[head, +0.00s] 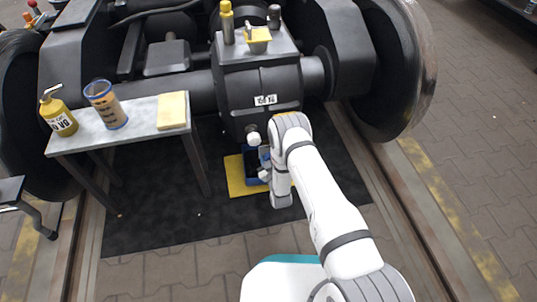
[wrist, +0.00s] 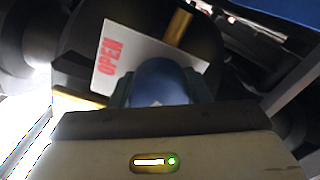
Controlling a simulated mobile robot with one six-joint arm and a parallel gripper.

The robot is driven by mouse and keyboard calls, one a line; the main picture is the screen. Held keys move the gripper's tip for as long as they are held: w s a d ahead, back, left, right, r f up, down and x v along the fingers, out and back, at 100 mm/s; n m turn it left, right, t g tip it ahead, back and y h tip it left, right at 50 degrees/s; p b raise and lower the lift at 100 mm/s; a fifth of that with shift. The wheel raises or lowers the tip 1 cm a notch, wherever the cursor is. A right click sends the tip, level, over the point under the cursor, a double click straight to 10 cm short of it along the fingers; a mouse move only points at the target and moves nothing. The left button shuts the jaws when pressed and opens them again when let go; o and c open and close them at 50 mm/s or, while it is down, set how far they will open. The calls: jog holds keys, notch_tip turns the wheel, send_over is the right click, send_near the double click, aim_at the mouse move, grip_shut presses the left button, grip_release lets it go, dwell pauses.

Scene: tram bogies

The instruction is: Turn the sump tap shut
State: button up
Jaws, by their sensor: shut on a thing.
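The sump tap's blue handle (wrist: 165,80) shows in the wrist view, rounded, between the dark fingers of my gripper (wrist: 160,95). My gripper is shut on it. A white plate (wrist: 125,57) with red letters reading "OPEN" lies just behind the handle, tilted in the picture. A brass-coloured stem (wrist: 179,24) shows above the plate. In the head view, my gripper (head: 264,160) is low under the dark gearbox housing (head: 255,95). I cannot make out the tap in that view; my arm and the housing crowd it.
A blue container (head: 249,164) stands on a yellow mat (head: 236,182) beneath the housing. A large wheel (head: 405,65) stands at right.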

jog(key=shift+s+f+n, duration=0.1)
jog(key=shift+n, duration=0.7)
jog(key=o, duration=1)
jog(key=p+v, duration=0.3)
jog(key=v, duration=0.4)
jog(key=shift+s+d, duration=0.1)
jog(key=shift+s, duration=0.3)
